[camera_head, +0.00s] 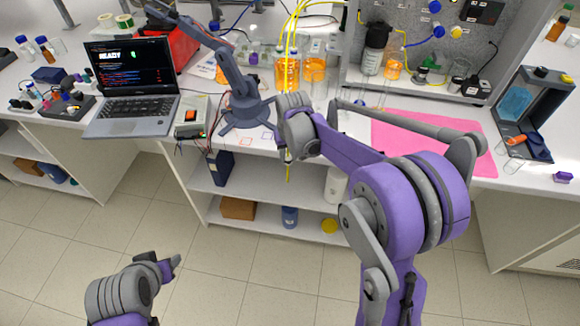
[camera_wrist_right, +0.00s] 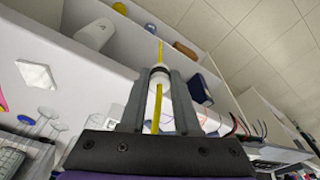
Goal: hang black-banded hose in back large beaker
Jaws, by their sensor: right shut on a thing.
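My right gripper (camera_wrist_right: 159,88) is shut on the black-banded hose (camera_wrist_right: 160,120), a yellow tube with a white sleeve and a dark band between the fingers. In the head view, my right gripper (camera_head: 287,155) is at the bench's front edge, mostly hidden by its wrist. A short yellow hose end (camera_head: 288,172) shows below it. Large beakers with orange liquid stand behind it, one at left (camera_head: 287,75) and one at right (camera_head: 314,72); I cannot tell which is the back large beaker. My left gripper (camera_head: 172,264) is low over the floor, its jaws unclear.
Other yellow hoses (camera_head: 291,35) rise above the beakers. A small grey-blue robot arm (camera_head: 240,90) stands left of them, beside a laptop (camera_head: 130,85). A pink mat (camera_head: 400,140) lies at right. A shelf (camera_head: 260,215) is below the bench, with open floor in front.

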